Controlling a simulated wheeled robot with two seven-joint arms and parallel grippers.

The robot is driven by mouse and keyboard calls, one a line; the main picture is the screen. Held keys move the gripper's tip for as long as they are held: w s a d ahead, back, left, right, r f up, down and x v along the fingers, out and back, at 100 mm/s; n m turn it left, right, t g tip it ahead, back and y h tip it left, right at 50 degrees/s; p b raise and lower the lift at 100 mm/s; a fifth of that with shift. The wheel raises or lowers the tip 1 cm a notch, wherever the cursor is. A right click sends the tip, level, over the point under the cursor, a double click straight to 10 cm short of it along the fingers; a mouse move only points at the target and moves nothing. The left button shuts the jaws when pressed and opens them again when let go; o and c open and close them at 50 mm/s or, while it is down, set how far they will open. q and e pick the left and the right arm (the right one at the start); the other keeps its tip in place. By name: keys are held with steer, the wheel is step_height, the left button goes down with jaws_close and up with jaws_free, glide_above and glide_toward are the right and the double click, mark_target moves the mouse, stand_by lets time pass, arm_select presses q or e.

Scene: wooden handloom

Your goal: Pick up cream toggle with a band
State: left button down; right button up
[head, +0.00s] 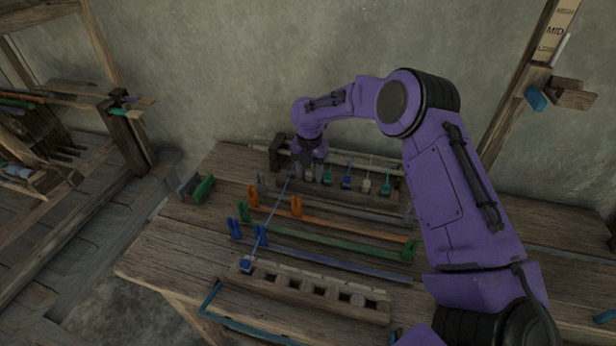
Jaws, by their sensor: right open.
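A toggle rack (372,199) stands at the back of the wooden bench. A cream toggle (366,186) stands in it between a blue toggle (347,183) and a green one (386,188). Another pale toggle (311,175) is at the rack's left part, close to my right gripper; whether either pale toggle has a band is too small to tell. My right gripper (309,173) points down over the left part of the rack, its jaws open around or just beside the pale toggle; I cannot tell which. My left gripper is out of view.
A front rack (318,291) has several square holes and a blue toggle (246,265) at its left end, with a blue cord rising from it. Orange (340,222), green (330,241) and blue (340,263) bars lie between the racks.

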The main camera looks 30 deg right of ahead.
mark_target(309, 170)
jaws_close()
steer(key=shift+r, duration=0.1)
steer(key=shift+r, duration=0.25)
step_height(309, 170, up, 3)
steer(key=shift+f+b, duration=0.2)
steer(key=shift+b, duration=0.45)
steer(key=s+a+r+b, duration=0.2)
steer(key=s+a+r, duration=0.4)
steer(key=s+r, duration=0.3)
steer(key=s, duration=0.3)
steer(key=shift+s+a+r, duration=0.25)
steer(key=shift+a+r, duration=0.05)
steer(key=shift+r, duration=0.1)
